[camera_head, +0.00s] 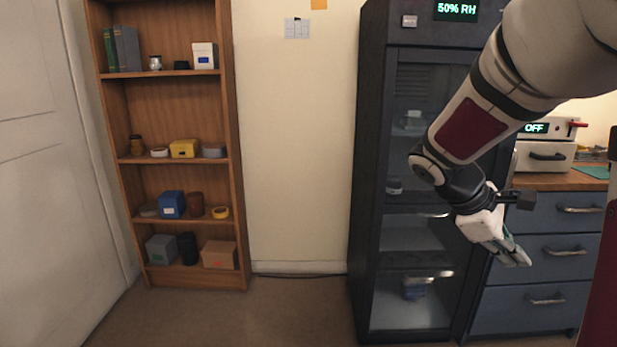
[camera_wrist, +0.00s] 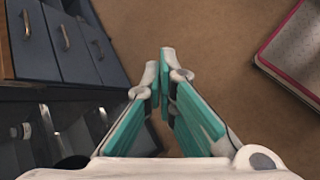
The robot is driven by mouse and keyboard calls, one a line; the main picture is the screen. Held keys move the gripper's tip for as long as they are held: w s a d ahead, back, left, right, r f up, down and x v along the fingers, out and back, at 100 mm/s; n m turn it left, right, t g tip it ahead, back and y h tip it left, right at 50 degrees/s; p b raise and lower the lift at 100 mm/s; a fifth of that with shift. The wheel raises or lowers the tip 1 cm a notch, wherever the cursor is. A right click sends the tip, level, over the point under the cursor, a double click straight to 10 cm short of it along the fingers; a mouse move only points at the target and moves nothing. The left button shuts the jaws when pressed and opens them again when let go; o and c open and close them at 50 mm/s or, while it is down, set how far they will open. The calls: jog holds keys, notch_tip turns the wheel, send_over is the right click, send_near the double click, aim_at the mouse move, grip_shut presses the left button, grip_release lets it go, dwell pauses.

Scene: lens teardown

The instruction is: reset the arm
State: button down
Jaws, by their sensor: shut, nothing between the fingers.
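My gripper (camera_head: 513,256) hangs at the end of my arm at the right of the head view, in front of the blue drawers and the dark cabinet's right edge. It points down and to the right. In the wrist view my gripper (camera_wrist: 164,62) shows white and teal fingers whose tips meet, with nothing between them. Bare brown floor lies beyond the tips.
A dark cabinet (camera_head: 370,180) with a glass door reads 50% RH. Blue drawers (camera_head: 535,255) stand beside it under a wooden top with a device (camera_head: 545,155) reading OFF. A wooden shelf (camera_head: 240,200) holds boxes and jars. The middle floor (camera_head: 300,310) is clear.

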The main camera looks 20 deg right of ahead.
jog(key=s+a+m+t+y, duration=0.1)
jog(key=s+a+m+y, duration=0.15)
jog(key=s+a, duration=0.5)
jog(key=s+a+m+t+y, duration=0.1)
jog(key=s+a+m+y, duration=0.3)
jog(key=a, duration=0.7)
jog(key=s+a+t+y, duration=0.1)
jog(key=s+a+y, duration=0.1)
jog(key=s+a, duration=0.65)
notch_tip(320, 180, up, 25)
jog(key=w+a+t+p, duration=0.1)
jog(key=t+p, duration=0.3)
jog(key=p, duration=2)
jog(key=shift+w, duration=0.5)
jog(key=shift+d+r+h, duration=0.1)
jog(key=shift+h, duration=0.15)
